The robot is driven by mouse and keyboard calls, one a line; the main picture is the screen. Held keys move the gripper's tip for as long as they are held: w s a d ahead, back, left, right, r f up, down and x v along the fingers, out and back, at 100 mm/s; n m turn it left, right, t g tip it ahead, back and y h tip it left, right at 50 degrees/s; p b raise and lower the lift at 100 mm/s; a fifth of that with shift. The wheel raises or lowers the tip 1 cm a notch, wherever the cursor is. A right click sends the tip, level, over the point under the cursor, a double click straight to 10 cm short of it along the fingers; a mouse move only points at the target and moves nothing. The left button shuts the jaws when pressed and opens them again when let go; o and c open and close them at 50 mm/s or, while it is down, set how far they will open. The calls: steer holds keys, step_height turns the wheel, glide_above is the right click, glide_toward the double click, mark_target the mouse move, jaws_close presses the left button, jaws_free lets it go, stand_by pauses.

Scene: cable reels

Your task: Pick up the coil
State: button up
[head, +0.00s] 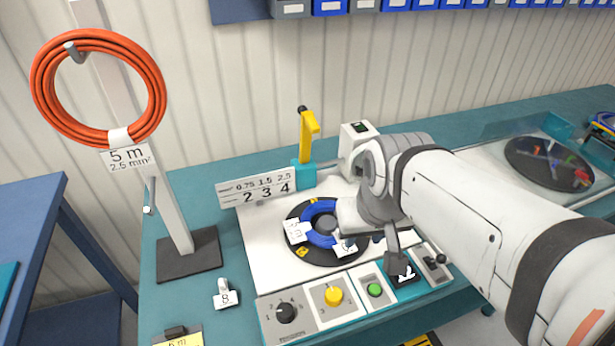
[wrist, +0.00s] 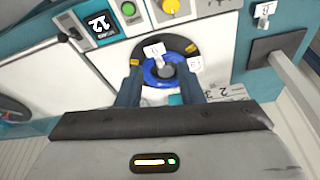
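A blue coil (head: 318,210) lies flat on a round black reel plate (head: 293,247) of the winding machine, around a grey hub. Two white tags sit on the coil. My gripper is over the right part of the coil in the head view, where its fingertips are hidden. In the wrist view my gripper (wrist: 160,85) is open, its two dark fingers apart, and the coil (wrist: 150,79) shows between and beyond them. I cannot tell whether the fingers touch it. An orange coil (head: 42,100) hangs on a stand hook, tagged "5 m".
A yellow lever (head: 306,135) and a number plate (head: 257,189) stand behind the reel. A control panel (head: 310,305) with knobs and a green button lies in front. A second covered reel (head: 545,160) is at right. Small tagged weights stand at the bench's left.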

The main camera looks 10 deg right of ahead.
steer(key=shift+w, duration=0.1)
steer(key=w+d+f+n+g+b, duration=0.1)
steer(key=w+f+n, duration=0.4)
steer(key=n, duration=0.3)
steer(key=w+d+f+n+g, duration=0.1)
steer(key=w+d+f+n, duration=0.1)
steer(key=w+f+n, duration=0.3)
steer(key=w+d+f+n+g+b, duration=0.1)
steer(key=w+d+f+n, duration=0.1)
steer(key=w+f+n, duration=0.3)
steer(key=shift+w+f+n+b, duration=0.1)
steer(key=shift+w+n, duration=0.6)
steer(key=shift+n, duration=0.7)
steer(key=shift+w+f+n+b, duration=0.15)
steer(key=shift+w+n, duration=0.55)
steer(key=shift+n, duration=0.7)
steer(key=shift+w+r+n+b, duration=0.1)
steer(key=shift+w+n, duration=0.6)
steer(key=shift+n, duration=0.7)
steer(key=shift+w+f+n, duration=0.15)
steer(key=shift+f+n, duration=0.25)
steer(key=shift+f, duration=0.2)
steer(key=shift+w+a+f+p, duration=0.1)
steer(key=shift+f+p, duration=0.2)
steer(key=shift+f, duration=1.5)
steer(key=shift+a+f+p, duration=0.1)
steer(key=shift+f+p, duration=0.2)
steer(key=shift+f, duration=1.5)
steer(key=shift+c, duration=0.5)
jaws_close()
